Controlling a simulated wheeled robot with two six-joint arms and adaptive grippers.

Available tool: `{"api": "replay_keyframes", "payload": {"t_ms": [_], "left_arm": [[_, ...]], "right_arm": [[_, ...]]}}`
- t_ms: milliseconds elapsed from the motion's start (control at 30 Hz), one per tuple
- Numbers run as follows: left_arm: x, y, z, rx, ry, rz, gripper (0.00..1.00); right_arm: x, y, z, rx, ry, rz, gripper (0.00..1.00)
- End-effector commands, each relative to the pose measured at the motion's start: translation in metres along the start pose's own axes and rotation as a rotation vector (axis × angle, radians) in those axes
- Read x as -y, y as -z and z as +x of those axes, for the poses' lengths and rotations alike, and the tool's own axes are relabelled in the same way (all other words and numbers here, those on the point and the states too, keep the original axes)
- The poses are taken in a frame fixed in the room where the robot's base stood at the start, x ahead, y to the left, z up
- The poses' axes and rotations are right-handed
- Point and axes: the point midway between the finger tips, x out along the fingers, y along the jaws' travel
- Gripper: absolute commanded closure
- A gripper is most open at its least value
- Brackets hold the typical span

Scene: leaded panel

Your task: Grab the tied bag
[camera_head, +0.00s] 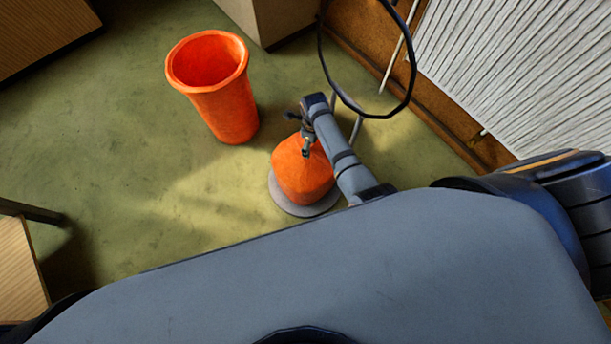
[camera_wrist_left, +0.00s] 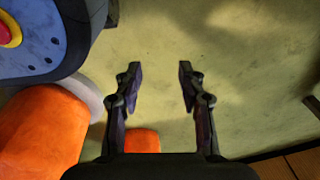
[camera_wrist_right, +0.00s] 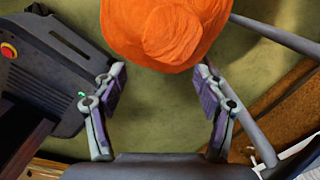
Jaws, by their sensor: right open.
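The tied bag (camera_head: 300,178) is orange with a narrowed top and stands upright on a round grey disc (camera_head: 298,209) on the floor. My right gripper (camera_head: 304,150) is over the bag's top in the head view. In the right wrist view the bag (camera_wrist_right: 165,30) fills the top middle, just beyond the open, empty fingers (camera_wrist_right: 160,72). Whether they touch it I cannot tell. My left gripper (camera_wrist_left: 158,68) is open and empty over bare floor. It does not show in the head view. An orange shape (camera_wrist_left: 40,130) by a pale rim is left of it.
An open orange bin (camera_head: 225,105) stands on the green floor left of the bag. A white ribbed radiator (camera_head: 530,65) is at the upper right. A black cable loop hangs near my right arm. Wooden furniture (camera_head: 35,35) borders the left.

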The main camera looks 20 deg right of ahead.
Motion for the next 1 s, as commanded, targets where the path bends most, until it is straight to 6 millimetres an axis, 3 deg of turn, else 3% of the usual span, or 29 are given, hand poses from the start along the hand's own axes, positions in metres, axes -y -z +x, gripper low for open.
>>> {"api": "replay_keyframes", "payload": {"t_ms": [33,100,233,367,567,700,1000], "left_arm": [[-0.002,0.001,0.022,-0.002,0.000,0.000,0.60],[-0.003,0.004,0.029,-0.003,0.000,0.000,0.60],[-0.003,0.007,0.033,-0.004,-0.001,0.000,0.60],[-0.003,0.009,0.031,-0.004,-0.001,0.000,0.60],[-0.006,0.028,0.026,-0.010,-0.005,-0.001,0.60],[-0.010,0.042,0.012,-0.005,-0.013,-0.003,0.60],[-0.013,0.053,0.000,-0.003,-0.019,-0.004,0.60]], "right_arm": [[0.004,-0.011,0.006,0.004,-0.001,0.100,0.28],[0.008,-0.020,-0.004,-0.001,-0.007,0.235,0.28],[0.011,-0.026,-0.018,-0.010,-0.013,0.380,0.28],[0.011,-0.028,-0.023,-0.013,-0.014,0.410,0.28],[0.010,-0.026,0.011,-0.016,-0.016,0.407,0.28],[0.010,-0.027,0.027,-0.014,-0.015,0.407,0.28],[0.010,-0.028,0.038,-0.014,-0.015,0.406,0.28]]}}
